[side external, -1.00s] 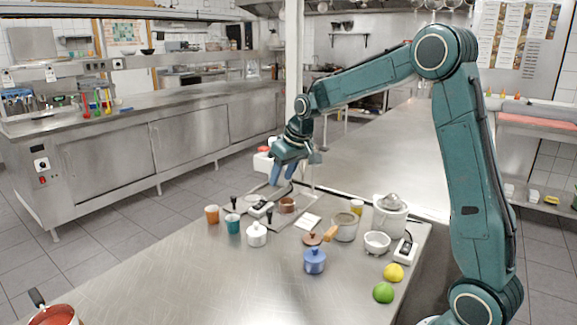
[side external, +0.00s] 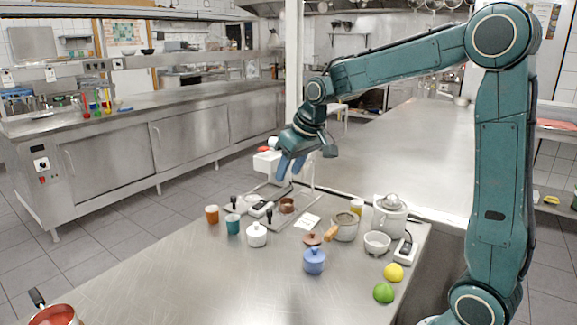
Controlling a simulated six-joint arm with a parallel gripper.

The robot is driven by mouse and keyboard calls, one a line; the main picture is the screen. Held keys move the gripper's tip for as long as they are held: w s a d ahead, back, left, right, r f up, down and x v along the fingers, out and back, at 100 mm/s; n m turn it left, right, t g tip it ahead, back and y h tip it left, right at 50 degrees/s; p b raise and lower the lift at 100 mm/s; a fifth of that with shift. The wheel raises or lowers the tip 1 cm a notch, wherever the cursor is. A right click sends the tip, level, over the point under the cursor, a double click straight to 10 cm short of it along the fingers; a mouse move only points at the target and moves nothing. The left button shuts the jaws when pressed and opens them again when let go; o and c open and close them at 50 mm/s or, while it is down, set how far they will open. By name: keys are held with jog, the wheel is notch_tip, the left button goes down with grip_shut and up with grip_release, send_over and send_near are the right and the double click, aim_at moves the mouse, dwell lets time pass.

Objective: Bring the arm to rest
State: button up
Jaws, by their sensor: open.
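My gripper (side external: 291,166) is in the side external view, above the back part of the steel table (side external: 190,270). Its blue fingers point down and are apart, with nothing seen between them.
Below my gripper stand an orange cup (side external: 212,214), a teal cup (side external: 233,224), a white lidded pot (side external: 257,235) and a blue lidded pot (side external: 314,261). A saucepan (side external: 346,228), a juicer (side external: 389,216), a lemon (side external: 393,272) and a lime (side external: 383,293) are to the right. The table's front left is mostly clear.

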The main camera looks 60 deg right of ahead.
jog(key=s+a, duration=0.5)
jog(key=s, duration=0.7)
jog(key=s+a+n+t, duration=0.1)
jog(key=s+a, duration=0.4)
jog(key=s, duration=0.8)
jog(key=shift+r, duration=0.4)
